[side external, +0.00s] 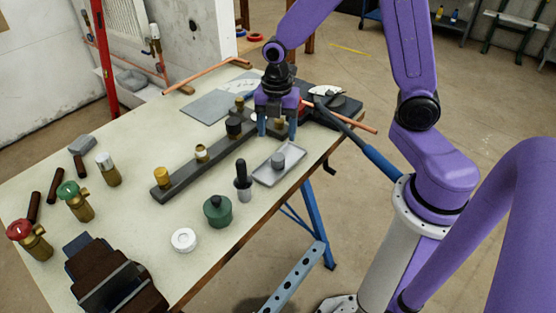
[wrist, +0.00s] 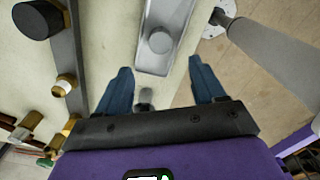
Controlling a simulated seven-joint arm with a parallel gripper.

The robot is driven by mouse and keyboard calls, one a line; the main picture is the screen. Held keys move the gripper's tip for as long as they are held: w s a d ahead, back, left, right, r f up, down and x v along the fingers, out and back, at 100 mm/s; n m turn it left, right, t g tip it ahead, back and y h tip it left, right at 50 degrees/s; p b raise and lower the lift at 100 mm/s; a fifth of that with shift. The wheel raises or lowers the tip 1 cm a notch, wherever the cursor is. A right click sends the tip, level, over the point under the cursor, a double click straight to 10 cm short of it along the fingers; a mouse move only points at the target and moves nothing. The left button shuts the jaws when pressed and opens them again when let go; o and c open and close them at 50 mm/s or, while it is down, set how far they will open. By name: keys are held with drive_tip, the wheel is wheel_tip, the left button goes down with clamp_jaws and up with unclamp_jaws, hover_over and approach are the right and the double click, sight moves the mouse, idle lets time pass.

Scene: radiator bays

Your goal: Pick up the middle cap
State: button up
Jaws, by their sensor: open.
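A long dark rail (side external: 205,163) on the table bears several fittings in a row. A brass cap (side external: 161,177) is at its near end, then a pale-topped brass fitting (side external: 201,153), then a black cap (side external: 234,126). In the wrist view the black cap (wrist: 38,18) is at top left. A grey round cap (side external: 278,161) stands in a grey tray (side external: 265,174); it also shows in the wrist view (wrist: 160,40). I cannot tell which cap is the middle one. My gripper (side external: 277,130) is open and points down above the table, behind the tray in the side view.
A dark-handled tool (side external: 243,175), a green pot (side external: 217,211) and a white ring (side external: 184,240) stand in front of the tray. Red-handled (side external: 28,237) and green-handled (side external: 74,200) valves and a dark vise (side external: 115,280) are at the near left. A copper pipe (side external: 205,77) lies behind.

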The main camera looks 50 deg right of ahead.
sight(278, 157)
drive_tip(key=shift+d+f, duration=0.2)
drive_tip(key=shift+f, duration=4.3)
drive_tip(key=c, duration=1.1)
